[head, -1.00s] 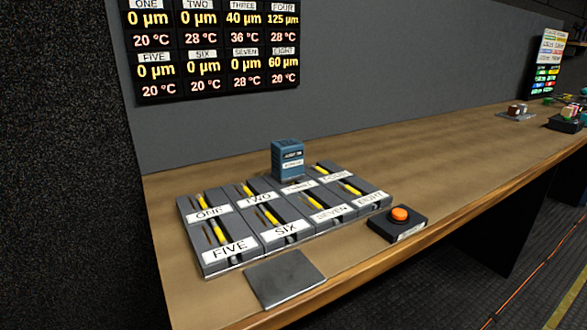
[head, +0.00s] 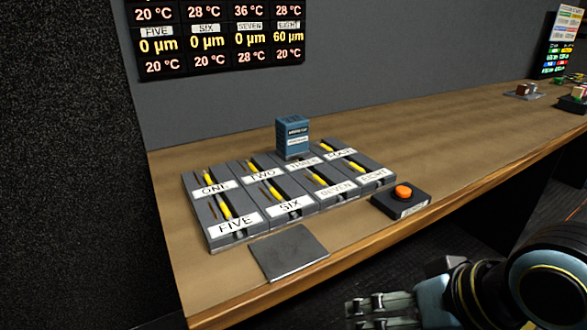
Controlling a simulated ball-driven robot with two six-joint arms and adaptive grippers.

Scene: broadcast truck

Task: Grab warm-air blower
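A blue upright box (head: 293,138) with a small label, which looks like the warm-air blower, stands at the back of the fader bank by the module marked THREE. I cannot read its label for certain. My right gripper (head: 368,310) shows at the bottom edge, coming in from the right, in front of the bench and well apart from the blue box. Its fingers are partly cut off, so I cannot tell if it is open or shut. My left gripper is not in view.
The numbered fader modules (head: 236,228) sit on the wooden bench (head: 430,135). A grey plate (head: 288,254) lies in front of them, and an orange button (head: 403,191) on a black box at right. A readings display (head: 220,45) hangs above. The bench's middle is clear.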

